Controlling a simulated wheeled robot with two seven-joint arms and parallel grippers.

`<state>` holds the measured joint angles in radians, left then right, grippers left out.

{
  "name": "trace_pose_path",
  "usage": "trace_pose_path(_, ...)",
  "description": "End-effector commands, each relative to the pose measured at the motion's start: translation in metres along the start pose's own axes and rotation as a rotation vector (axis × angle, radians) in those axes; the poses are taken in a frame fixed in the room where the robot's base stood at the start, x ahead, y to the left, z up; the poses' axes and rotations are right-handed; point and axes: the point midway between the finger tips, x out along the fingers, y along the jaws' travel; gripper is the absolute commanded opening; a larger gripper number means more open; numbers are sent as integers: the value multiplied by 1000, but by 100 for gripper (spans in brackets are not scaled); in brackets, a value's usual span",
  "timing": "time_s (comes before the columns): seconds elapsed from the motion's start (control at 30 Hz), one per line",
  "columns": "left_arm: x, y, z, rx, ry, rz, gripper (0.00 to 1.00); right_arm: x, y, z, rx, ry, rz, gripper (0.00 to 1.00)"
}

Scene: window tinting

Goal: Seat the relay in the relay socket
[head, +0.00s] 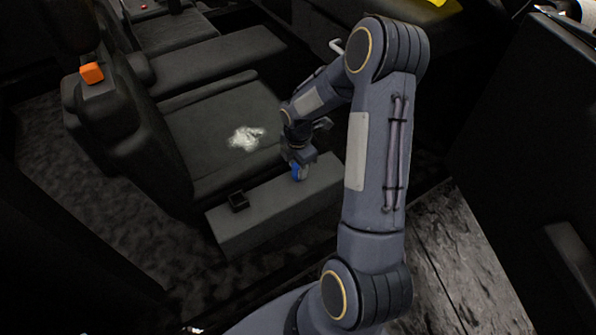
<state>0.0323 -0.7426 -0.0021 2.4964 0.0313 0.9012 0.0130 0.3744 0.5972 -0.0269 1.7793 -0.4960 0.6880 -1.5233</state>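The relay socket appears to be the small black open-topped box (238,201) on the left part of a long dark grey ledge (262,225). A small blue piece with a pale edge (299,173), probably the relay, shows directly under my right gripper (298,163), over the ledge to the right of the socket. My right gripper points down at it. The fingers are dark and small, so I cannot tell whether they grip the blue piece or whether it rests on the ledge. My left gripper is not in view.
A dark seat with a whitish patch (246,138) lies behind the ledge. An orange block (92,73) is on the seat back at the left. The ledge between socket and blue piece is clear.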

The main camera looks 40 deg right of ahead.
Motion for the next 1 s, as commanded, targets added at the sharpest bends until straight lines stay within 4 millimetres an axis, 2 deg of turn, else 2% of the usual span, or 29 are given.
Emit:
trace_pose_path(0.03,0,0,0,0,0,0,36,0,0,0,0,0,0,33)
trace_pose_path(0.27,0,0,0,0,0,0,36,0,0,0,0,0,0,2)
trace_pose_path(0.53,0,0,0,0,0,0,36,-2,0,0,0,0,1,2)
trace_pose_path(0.67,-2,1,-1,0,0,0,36,-10,0,0,1,0,2,2)
trace_pose_path(0.83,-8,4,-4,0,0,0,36,-34,1,0,1,0,5,2)
trace_pose_path(1.0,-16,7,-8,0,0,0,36,-69,-26,-8,0,-1,5,2)
